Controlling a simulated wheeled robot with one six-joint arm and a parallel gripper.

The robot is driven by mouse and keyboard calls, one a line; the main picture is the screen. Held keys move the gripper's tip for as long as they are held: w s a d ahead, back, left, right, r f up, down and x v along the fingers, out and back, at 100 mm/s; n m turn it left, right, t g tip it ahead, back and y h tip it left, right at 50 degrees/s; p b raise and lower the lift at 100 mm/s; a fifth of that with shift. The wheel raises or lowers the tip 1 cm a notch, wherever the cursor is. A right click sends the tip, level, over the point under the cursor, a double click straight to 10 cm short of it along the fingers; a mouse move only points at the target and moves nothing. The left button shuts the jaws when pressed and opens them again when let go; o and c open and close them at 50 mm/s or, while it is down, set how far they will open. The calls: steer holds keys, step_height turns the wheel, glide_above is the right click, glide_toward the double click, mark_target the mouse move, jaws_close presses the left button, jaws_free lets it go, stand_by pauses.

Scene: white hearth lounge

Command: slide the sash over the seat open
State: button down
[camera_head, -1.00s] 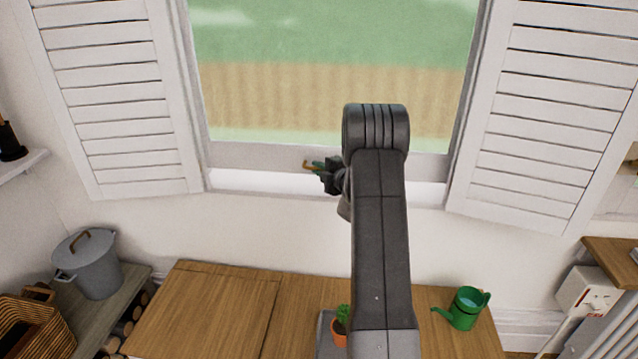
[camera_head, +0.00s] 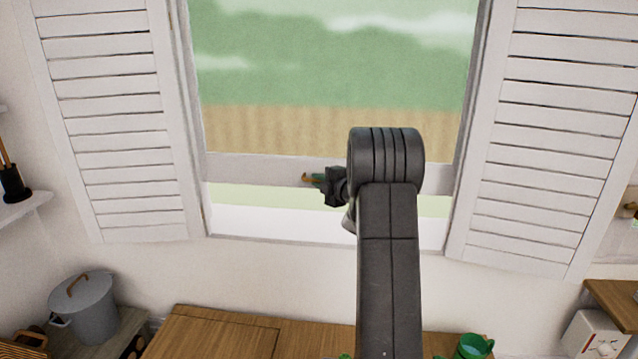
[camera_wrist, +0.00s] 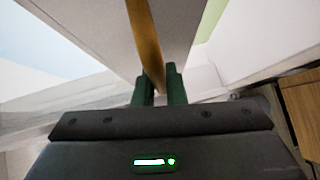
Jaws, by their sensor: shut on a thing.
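The sash (camera_head: 255,169) is the window's lower frame, with a white bottom rail. A gap showing pale green lies between this rail and the white sill (camera_head: 270,225), so the sash stands partly raised. A brass-coloured handle (camera_head: 306,178) sits on the rail. My gripper (camera_head: 318,181) is at the rail, left of my dark arm. In the wrist view its green fingers (camera_wrist: 159,88) are shut on the handle (camera_wrist: 144,40). My arm hides the right part of the rail. The wooden seat (camera_head: 215,335) lies below the window.
White louvred shutters stand open at the left (camera_head: 115,120) and right (camera_head: 540,130) of the window. A grey lidded pot (camera_head: 90,308) is at lower left. A green watering can (camera_head: 474,346) stands on the seat at lower right.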

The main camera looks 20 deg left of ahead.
steer(key=c, duration=1.5)
jaws_free()
steer(key=b+v, duration=0.2)
steer(key=v, duration=1.1)
steer(key=shift+s+d, duration=0.2)
steer(key=shift+d, duration=0.2)
steer(key=p+x, duration=0.2)
steer(key=x, duration=1.2)
steer(key=shift+f, duration=0.3)
steer(key=shift+d, duration=0.1)
steer(key=shift+d, duration=0.1)
